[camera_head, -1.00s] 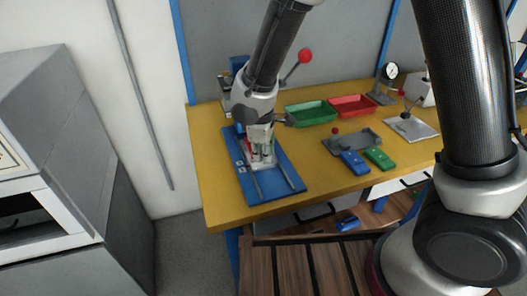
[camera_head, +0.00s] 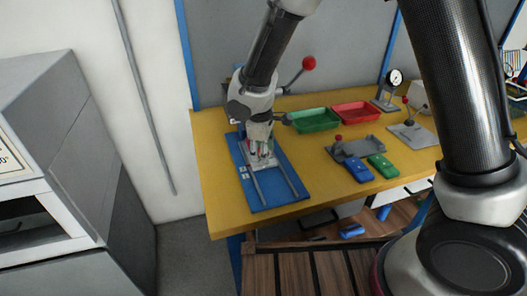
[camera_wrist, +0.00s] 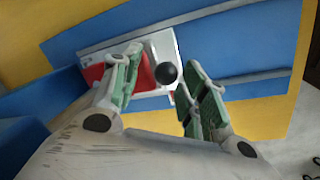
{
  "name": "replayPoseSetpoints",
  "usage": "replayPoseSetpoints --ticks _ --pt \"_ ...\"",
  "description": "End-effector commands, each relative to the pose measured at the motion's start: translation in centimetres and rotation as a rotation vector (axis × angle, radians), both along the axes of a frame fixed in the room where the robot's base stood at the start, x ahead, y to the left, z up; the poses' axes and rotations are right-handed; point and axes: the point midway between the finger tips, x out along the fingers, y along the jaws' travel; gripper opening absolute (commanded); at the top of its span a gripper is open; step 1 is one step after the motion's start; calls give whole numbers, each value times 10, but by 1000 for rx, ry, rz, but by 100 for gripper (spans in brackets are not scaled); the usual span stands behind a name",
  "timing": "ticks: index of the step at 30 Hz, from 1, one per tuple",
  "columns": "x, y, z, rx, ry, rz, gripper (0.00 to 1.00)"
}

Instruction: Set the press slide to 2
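The press slide is a blue base plate (camera_head: 282,201) with two grey rails, lying at the left end of the yellow bench. A white and red carriage (camera_wrist: 103,55) sits between the rails. A round black knob (camera_wrist: 167,73) on the carriage shows between my fingers in the wrist view. My gripper (camera_head: 259,150) points down over the carriage. In the wrist view its green-padded fingers (camera_wrist: 160,78) are apart, one on each side of the knob, with gaps visible. My gripper hides much of the carriage in the head view. The position numbers are too small to read.
A red-knobbed lever (camera_head: 308,63) rises behind my gripper. A green tray (camera_head: 314,121) and a red tray (camera_head: 357,113) stand behind. A grey fixture (camera_head: 357,148), a blue block (camera_head: 358,170) and a green block (camera_head: 383,167) lie to the right. The bench front is clear.

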Motion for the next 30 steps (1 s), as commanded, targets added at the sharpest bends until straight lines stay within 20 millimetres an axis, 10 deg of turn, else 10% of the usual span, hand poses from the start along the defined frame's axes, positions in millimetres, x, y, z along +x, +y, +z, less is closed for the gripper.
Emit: replayPoseSetpoints --ticks 11,30 --pt "-3 0 11 -1 0 -1 44" --pt "-23 6 116 -1 1 0 44"
